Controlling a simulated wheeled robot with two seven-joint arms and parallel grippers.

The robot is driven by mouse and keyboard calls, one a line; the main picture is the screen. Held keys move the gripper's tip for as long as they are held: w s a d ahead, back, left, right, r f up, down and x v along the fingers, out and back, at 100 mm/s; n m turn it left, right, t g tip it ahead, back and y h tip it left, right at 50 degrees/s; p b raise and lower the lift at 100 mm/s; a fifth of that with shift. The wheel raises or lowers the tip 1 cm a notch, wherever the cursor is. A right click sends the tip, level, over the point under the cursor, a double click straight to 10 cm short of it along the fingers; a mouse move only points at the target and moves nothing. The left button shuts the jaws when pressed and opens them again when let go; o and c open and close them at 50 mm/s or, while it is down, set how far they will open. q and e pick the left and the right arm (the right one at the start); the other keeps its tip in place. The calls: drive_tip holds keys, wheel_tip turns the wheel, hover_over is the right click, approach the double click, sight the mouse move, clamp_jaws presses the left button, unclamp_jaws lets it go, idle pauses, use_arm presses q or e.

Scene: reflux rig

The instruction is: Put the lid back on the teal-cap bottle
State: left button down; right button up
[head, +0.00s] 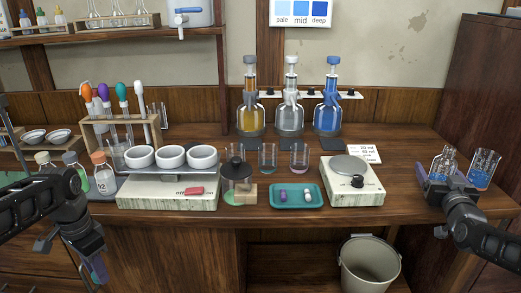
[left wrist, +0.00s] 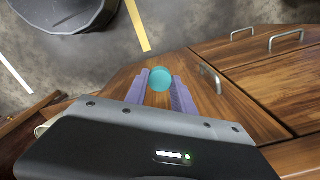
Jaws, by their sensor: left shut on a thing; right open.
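A teal lid (left wrist: 161,80) shows in the left wrist view between the purple fingers of my left gripper (left wrist: 160,88). In the head view my left gripper (head: 97,270) hangs low at the left, fingers downward, in front of the bench; the lid cannot be made out there. My right gripper (head: 449,184) is open at the bench's right end, just in front of an uncapped glass bottle (head: 442,163) with blue liquid. The hand hides the bottle's lower part, and I cannot tell whether the fingers are around it. Which bottle the lid belongs to is not marked.
A beaker of blue liquid (head: 482,170) stands right of the uncapped bottle. Capped bottles, including an orange-capped one (head: 103,175), stand at the left behind my left arm. A scale (head: 351,190) and teal tray (head: 312,204) stand centre-right. A bin (head: 369,270) stands below.

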drive_tip(key=shift+w, duration=0.2)
drive_tip(key=shift+c, duration=0.2)
drive_tip(key=shift+r, duration=0.1)
clamp_jaws()
idle(0.8)
